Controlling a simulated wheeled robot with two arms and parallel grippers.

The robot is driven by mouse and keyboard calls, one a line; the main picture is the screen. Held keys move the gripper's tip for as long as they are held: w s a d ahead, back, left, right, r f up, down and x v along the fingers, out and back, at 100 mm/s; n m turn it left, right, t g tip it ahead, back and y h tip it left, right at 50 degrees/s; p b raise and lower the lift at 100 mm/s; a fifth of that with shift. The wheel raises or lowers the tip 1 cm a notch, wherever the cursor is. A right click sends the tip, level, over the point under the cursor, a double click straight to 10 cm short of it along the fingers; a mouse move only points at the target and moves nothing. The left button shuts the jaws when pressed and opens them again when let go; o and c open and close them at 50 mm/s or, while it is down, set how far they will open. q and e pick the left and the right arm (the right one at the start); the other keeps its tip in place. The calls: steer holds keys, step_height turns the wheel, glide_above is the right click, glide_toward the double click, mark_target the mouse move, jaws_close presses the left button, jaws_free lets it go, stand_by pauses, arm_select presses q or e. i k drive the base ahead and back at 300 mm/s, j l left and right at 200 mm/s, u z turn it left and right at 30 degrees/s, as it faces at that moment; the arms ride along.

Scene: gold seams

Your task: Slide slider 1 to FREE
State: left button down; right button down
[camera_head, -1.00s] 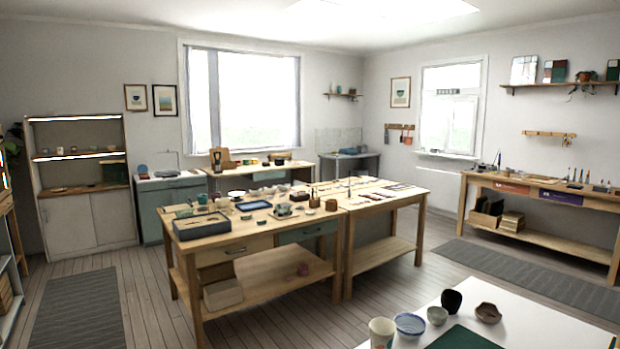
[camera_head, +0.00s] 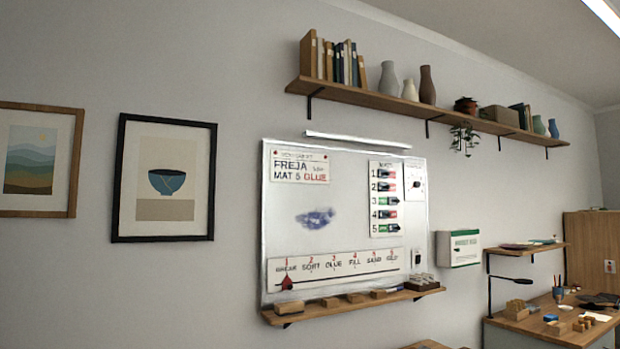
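A whiteboard (camera_head: 345,190) hangs on the wall in the middle of the head view. On its upper right is a white panel (camera_head: 373,205) with rows numbered 1 to 5. Slider 1 (camera_head: 388,174) is the top row's small strip, with dark and red parts. Its lettering is too small to read, so I cannot tell its setting. The rows below it carry similar strips, some with green parts. Neither of my grippers is in view.
A ledge (camera_head: 355,306) with wooden blocks runs under the whiteboard. A long shelf (camera_head: 420,108) with books and vases is above it. A white box (camera_head: 458,248) hangs to its right. A desk (camera_head: 560,320) stands at the lower right.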

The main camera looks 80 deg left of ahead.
mark_target(382, 173)
steer(key=u, duration=2.3)
steer(key=i+l+u, duration=0.1)
steer(key=u, duration=0.6)
steer(key=i+l+u, duration=0.15)
steer(key=l+u, duration=0.15)
steer(key=i+l+u, duration=0.1)
steer(key=l+u, duration=0.2)
steer(key=l, duration=0.25)
steer(key=l+u, duration=0.35)
steer(key=i+l, duration=0.05)
steer(key=l, duration=0.05)
